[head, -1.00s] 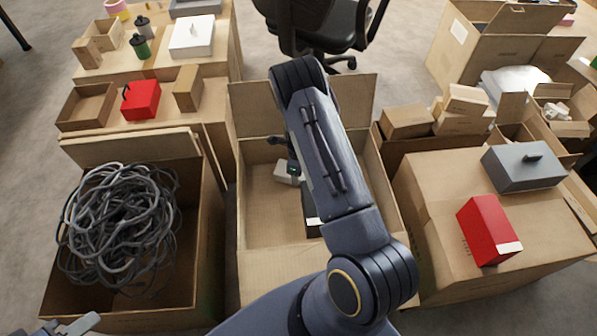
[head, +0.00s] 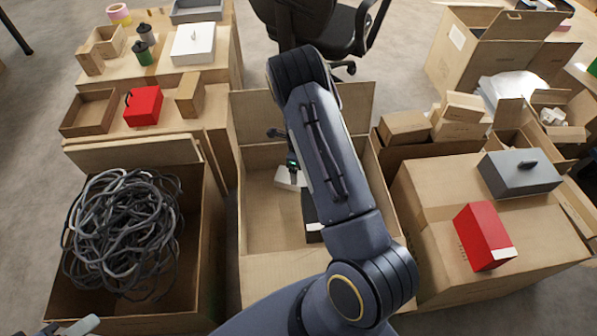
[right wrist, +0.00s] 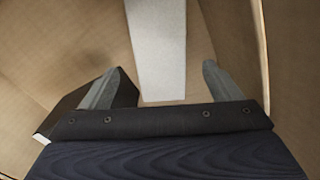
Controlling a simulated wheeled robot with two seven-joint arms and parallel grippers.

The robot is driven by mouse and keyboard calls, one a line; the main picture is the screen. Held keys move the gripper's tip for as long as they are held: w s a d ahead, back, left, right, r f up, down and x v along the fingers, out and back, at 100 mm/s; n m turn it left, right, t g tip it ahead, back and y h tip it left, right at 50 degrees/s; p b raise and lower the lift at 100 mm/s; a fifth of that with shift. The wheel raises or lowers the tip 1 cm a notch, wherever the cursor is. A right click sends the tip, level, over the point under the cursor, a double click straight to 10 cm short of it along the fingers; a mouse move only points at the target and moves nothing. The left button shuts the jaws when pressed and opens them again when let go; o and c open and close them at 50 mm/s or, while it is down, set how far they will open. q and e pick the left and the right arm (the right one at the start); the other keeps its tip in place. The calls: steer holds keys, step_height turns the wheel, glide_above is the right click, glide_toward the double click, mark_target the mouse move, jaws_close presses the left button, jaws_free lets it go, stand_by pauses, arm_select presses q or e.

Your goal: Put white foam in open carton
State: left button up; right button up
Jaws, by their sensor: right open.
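The open carton (head: 262,262) stands in the middle of the head view with its flaps spread. A white foam piece (head: 288,179) lies inside it, partly hidden by my right arm. In the right wrist view the white foam (right wrist: 158,45) is a pale block lying between and beyond the fingers of my right gripper (right wrist: 162,70). These fingers are apart, with visible gaps to the foam. A dark box (right wrist: 70,115) lies beside the left finger there. Only a sliver of my left gripper (head: 75,327) shows at the lower left edge, too little to tell its state.
A carton of tangled grey cable (head: 122,232) stands at left. A closed carton (head: 428,188) at right bears a red box (head: 484,236) and a grey box (head: 520,173). The tall carton walls closely surround my right gripper. An office chair (head: 318,28) stands behind.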

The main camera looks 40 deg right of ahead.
steer(key=s+a+r+n+t+y, duration=0.1)
steer(key=s+a+r+n, duration=0.25)
steer(key=r, duration=0.55)
steer(key=s+a+r+n+t+y+p, duration=0.15)
steer(key=r+n, duration=0.25)
steer(key=r, duration=0.5)
steer(key=s+a+r+n+t+y, duration=0.1)
steer(key=s+a+r+n, duration=0.25)
steer(key=r, duration=0.55)
steer(key=s+a+r+n+t, duration=0.1)
steer(key=s+a+r+n, duration=0.2)
steer(key=s+n, duration=0.4)
steer(key=s+a+r+n+t, duration=0.1)
steer(key=s+a+r+n, duration=0.3)
steer(key=s+n, duration=0.4)
steer(key=shift+s+a+r+n, duration=0.3)
steer(key=shift+s+a, duration=0.3)
steer(key=shift+s, duration=0.4)
